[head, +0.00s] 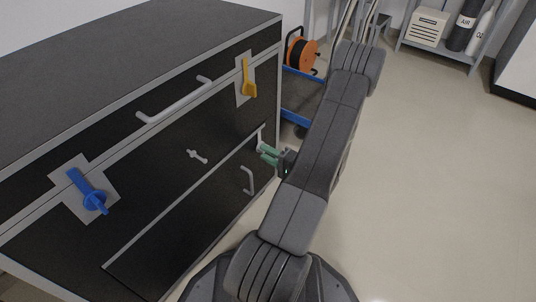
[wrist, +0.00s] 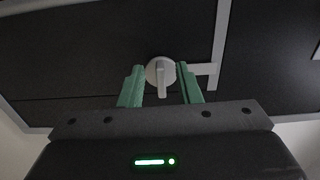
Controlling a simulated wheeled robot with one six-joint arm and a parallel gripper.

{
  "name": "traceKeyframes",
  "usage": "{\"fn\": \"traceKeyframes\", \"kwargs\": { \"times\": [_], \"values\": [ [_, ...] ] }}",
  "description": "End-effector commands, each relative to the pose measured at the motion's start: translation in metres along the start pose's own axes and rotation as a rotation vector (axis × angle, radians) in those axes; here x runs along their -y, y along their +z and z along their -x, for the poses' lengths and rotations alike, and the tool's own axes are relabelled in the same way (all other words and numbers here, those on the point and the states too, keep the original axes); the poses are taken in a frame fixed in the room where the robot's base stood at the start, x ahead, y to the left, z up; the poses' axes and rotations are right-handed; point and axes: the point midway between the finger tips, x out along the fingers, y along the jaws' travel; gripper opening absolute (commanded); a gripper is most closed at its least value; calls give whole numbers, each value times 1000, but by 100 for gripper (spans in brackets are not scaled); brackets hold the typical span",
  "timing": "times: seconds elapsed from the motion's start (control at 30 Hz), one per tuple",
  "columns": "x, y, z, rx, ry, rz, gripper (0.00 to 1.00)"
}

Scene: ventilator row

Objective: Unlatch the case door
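The black case (head: 60,50) with grey edges fills the left of the head view. A small pale grey latch (wrist: 160,70), a round disc with a short lever pointing down the picture, shows in the wrist view. A grey tab reaches from it to a grey strip on its right. In the head view a pale piece at the right end of the lower front panel (head: 190,225) is partly behind my gripper (head: 268,155). My gripper's green fingers (wrist: 160,86) are open, one on each side of the lever, with gaps visible. I cannot tell how deep they reach.
A blue turn latch (head: 88,191) and a yellow one (head: 248,80) sit on the case front, with a long bar handle (head: 175,105), a small cross-shaped knob (head: 197,156) and a lower pull handle (head: 248,180). A blue cart (head: 303,92) with an orange reel (head: 301,54) stands behind. Floor at right is clear.

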Motion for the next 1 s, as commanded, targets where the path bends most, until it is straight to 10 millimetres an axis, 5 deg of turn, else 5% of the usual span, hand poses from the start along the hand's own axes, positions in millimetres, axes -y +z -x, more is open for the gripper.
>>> {"fn": "traceKeyframes", "kwargs": {
  "times": [0.17, 0.7, 1.0],
  "values": [
    [2, -1, 14, -3, 0, -1, 31],
    [2, -1, 115, -4, 0, 0, 31],
    [0, 0, 137, 0, 0, 0, 31]
  ]
}}
